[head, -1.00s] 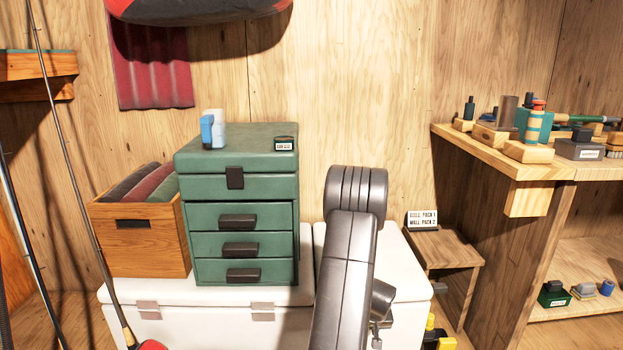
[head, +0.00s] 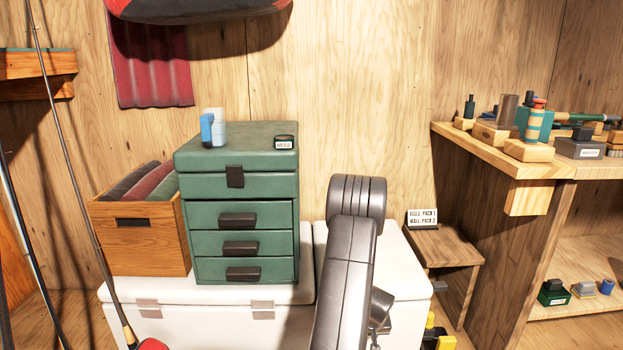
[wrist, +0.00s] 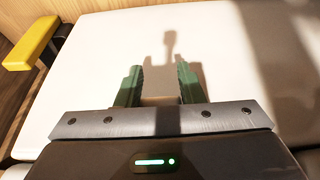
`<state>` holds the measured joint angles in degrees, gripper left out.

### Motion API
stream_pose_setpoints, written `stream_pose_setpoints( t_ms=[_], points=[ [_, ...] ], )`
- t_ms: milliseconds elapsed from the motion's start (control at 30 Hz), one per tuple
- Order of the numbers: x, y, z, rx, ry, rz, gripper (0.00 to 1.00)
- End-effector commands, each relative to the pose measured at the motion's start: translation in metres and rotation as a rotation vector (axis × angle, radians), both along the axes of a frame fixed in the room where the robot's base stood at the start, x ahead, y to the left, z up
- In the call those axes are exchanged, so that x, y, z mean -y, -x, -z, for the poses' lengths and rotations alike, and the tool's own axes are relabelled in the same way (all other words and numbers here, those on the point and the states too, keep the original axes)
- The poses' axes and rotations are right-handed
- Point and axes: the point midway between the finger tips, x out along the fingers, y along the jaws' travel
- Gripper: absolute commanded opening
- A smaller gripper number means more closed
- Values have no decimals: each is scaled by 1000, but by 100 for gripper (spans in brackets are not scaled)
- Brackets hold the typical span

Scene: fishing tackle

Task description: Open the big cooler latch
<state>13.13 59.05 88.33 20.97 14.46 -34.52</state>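The white cooler (head: 200,322) stands low against the back wall, with two grey-beige latches on its front, a left one (head: 148,309) and a right one (head: 263,310). A second white lid section (head: 405,280) lies to its right, partly behind my arm. My gripper is hidden in the head view. In the wrist view my gripper (wrist: 160,82) has its two green fingers apart, over a white surface. A small beige patch (wrist: 160,101) shows between the fingers; I cannot tell whether it is a latch or whether the fingers touch it.
A green drawer chest (head: 245,215) and a wooden crate (head: 140,235) of rolled cloth stand on the cooler. Fishing rods (head: 75,170) lean at left. A small wooden stool (head: 445,250) and a workbench (head: 500,155) are at right. A yellow object (wrist: 32,45) shows in the wrist view.

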Motion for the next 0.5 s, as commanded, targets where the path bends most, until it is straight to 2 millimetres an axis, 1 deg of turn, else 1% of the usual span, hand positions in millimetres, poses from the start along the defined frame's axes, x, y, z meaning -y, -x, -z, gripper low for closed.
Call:
stream_pose_setpoints(
  t_ms=[33, 100, 167, 400, 500],
  points=[
    [0, 0, 0, 1, 0, 0, 44],
    [0, 0, 0, 1, 0, 0, 58],
    [0, 0, 0, 0, 0, 0, 69],
    [0, 0, -1, 0, 0, 0, 69],
    [0, 1, -5, 0, 0, 0, 69]
  ],
)
